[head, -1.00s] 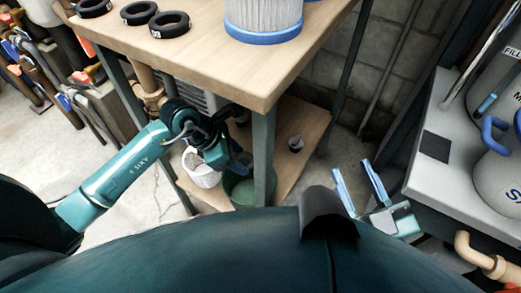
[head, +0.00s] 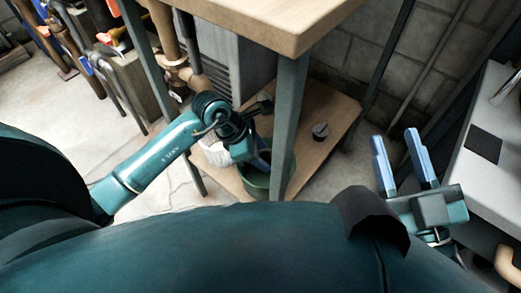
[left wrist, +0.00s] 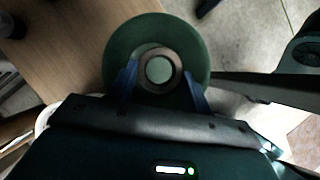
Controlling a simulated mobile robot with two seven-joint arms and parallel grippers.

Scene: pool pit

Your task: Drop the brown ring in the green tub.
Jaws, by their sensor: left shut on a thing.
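The brown ring (left wrist: 177,64) is held between the two blue fingers of my left gripper (left wrist: 160,70) in the left wrist view. The green tub (left wrist: 116,48) lies behind the ring in that view, and its round opening surrounds the ring. In the head view the tub (head: 257,188) stands on the low shelf, partly behind a table leg, with my left gripper (head: 258,158) just above its opening. The ring cannot be made out in the head view. My right gripper (head: 396,140) is empty, its blue fingers apart, to the right of the table.
A white tub (head: 215,154) stands left of the green one. A small dark item (head: 320,130) sits on the low shelf (head: 330,108). The wooden tabletop (head: 285,22) overhangs the shelf, and its leg (head: 287,110) rises close beside my left gripper. A grey surface (head: 475,165) is at the right.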

